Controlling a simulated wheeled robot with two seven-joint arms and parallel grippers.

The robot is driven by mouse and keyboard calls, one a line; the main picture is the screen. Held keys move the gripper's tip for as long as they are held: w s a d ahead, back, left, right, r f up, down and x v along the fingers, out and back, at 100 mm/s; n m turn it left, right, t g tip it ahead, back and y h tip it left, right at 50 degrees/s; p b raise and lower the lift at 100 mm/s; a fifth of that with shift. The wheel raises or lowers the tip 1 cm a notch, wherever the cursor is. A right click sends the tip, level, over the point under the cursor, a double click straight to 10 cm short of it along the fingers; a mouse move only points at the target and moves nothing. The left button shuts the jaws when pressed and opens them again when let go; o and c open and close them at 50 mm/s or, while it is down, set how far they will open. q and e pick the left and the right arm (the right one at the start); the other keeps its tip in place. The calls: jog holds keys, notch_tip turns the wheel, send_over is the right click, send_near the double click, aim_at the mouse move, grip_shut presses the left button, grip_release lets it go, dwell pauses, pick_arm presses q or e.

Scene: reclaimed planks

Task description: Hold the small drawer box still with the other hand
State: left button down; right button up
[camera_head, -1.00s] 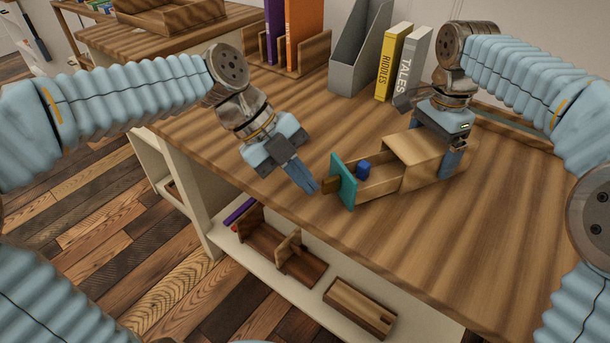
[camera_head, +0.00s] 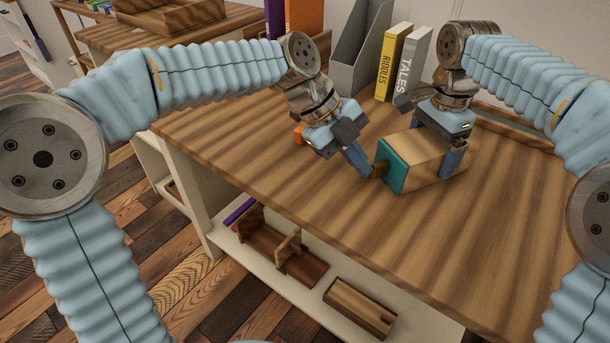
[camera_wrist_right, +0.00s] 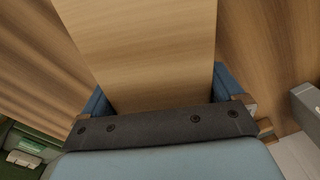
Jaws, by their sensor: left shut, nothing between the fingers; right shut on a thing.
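The small drawer box (camera_head: 428,152) stands on the tabletop, light wood with a teal drawer front (camera_head: 393,166) and a brown knob (camera_head: 380,168). The drawer looks closed. My right gripper (camera_head: 438,150) straddles the box body from above and is shut on it. In the right wrist view the box top (camera_wrist_right: 142,50) lies between the two blue fingers (camera_wrist_right: 160,95). My left gripper (camera_head: 366,172) is shut and empty, its fingertips right beside the knob; whether they touch it I cannot tell. The inside of the drawer is hidden.
Behind stand a grey file holder (camera_head: 358,45), a yellow book (camera_head: 393,62) and a grey book (camera_head: 415,62). An orange object (camera_head: 299,134) lies behind my left gripper. The tabletop's front (camera_head: 330,205) is clear. Wooden organisers (camera_head: 358,306) sit on the shelf below.

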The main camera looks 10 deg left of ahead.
pick_arm(q)
jog(key=shift+w+d, duration=0.1)
jog(key=shift+d, duration=0.05)
pick_arm(e)
jog(key=shift+s+a, duration=0.1)
jog(key=shift+a, duration=0.15)
pick_arm(q)
jog(key=a, duration=0.1)
jog(key=s+a, duration=0.2)
jog(key=a, duration=0.1)
jog(key=shift+s+r, duration=0.25)
jog(key=shift+r, duration=0.1)
jog(key=v, duration=0.9)
pick_arm(e)
jog(key=shift+d, duration=0.2)
jog(key=o, duration=0.9)
notch_tip(320, 180, up, 6)
jog(key=shift+r, duration=0.5)
